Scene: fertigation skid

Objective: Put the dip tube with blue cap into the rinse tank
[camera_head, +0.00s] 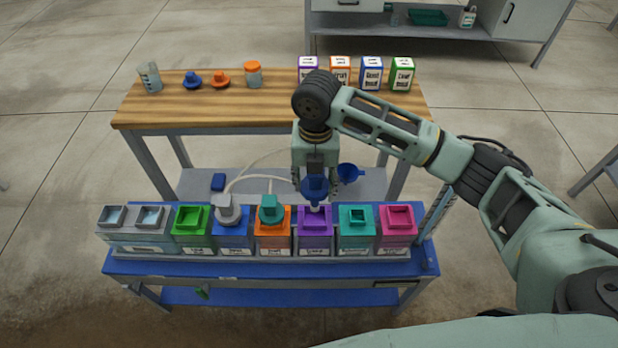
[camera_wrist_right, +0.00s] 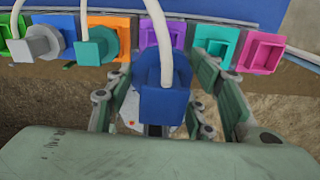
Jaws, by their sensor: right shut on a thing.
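The dip tube's blue cap (camera_head: 315,188) is held in my right gripper (camera_head: 316,182), which points down over the purple tank (camera_head: 315,243). A short pale piece of tube shows below the cap at the purple tank's opening; I cannot tell how deep it reaches. In the wrist view the blue cap (camera_wrist_right: 165,105) sits between the fingers of my right gripper (camera_wrist_right: 163,110), with a white hose rising from it. A grey tank (camera_head: 138,238) with two square openings stands at the row's left end. The tank labels are too small to read. My left gripper is out of view.
Green, blue, orange, teal and pink tanks share the blue bench (camera_head: 270,270). A grey cap (camera_head: 228,208) sits on the blue tank and a teal cap (camera_head: 271,210) on the orange one. A wooden table (camera_head: 200,108) behind holds boxes and jars. Pale hoses run behind the tanks.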

